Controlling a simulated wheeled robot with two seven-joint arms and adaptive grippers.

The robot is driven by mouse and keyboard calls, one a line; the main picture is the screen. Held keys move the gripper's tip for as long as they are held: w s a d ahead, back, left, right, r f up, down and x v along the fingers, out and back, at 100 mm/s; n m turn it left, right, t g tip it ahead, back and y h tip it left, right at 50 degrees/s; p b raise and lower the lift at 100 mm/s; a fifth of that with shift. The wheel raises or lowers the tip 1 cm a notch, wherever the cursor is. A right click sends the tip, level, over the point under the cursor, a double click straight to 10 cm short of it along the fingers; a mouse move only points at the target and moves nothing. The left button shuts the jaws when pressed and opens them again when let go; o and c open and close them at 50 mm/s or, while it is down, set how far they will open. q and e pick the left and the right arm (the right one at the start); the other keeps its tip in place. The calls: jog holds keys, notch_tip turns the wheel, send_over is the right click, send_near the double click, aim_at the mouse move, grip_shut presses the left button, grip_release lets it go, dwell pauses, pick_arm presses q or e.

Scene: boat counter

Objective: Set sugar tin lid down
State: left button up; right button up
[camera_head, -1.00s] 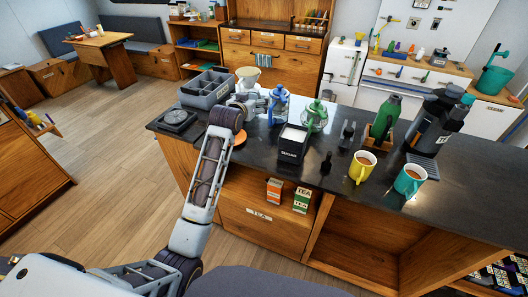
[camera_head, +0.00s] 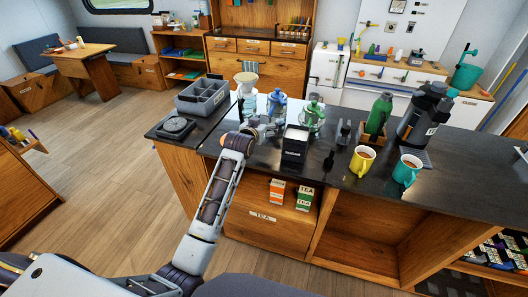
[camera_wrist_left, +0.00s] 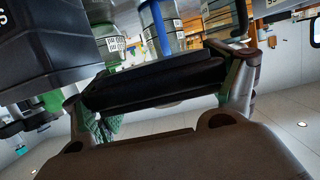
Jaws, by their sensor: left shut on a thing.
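The black sugar tin (camera_head: 294,151) stands upright near the counter's front edge, its label facing me. My left gripper (camera_head: 266,127) is just left of the tin in the head view, low among the jars. In the left wrist view, my left gripper (camera_wrist_left: 160,85) is shut on a flat black slab, the sugar tin lid (camera_wrist_left: 155,84), which spans between its fingers. A dark box with part of a white label, the tin (camera_wrist_left: 45,45), fills the upper left of that view. Whether the lid touches the counter is hidden. My right gripper is out of view.
Blue (camera_head: 276,104) and green (camera_head: 313,112) jars stand behind the tin. A grey divided bin (camera_head: 203,99) and black scale (camera_head: 176,127) are left. Yellow (camera_head: 362,161) and teal (camera_head: 406,171) mugs are right. Some bare counter (camera_head: 335,180) lies between tin and mugs.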

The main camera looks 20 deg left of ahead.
pick_arm(q)
jog(key=shift+d+f, duration=0.2)
jog(key=shift+f, duration=0.15)
jog(key=shift+a, duration=0.1)
send_over(263, 152)
jog(key=shift+w+f, duration=0.15)
jog(key=shift+f, duration=1.4)
jog(key=shift+w+f, duration=0.1)
jog(key=shift+f, duration=1.45)
jog(key=shift+f+p, duration=0.3)
jog(key=shift+f, duration=1.55)
jog(key=shift+f, duration=0.65)
jog(key=o, duration=0.9)
jog(key=shift+f, duration=0.15)
jog(key=shift+c, duration=0.2)
jog(key=shift+s, duration=0.1)
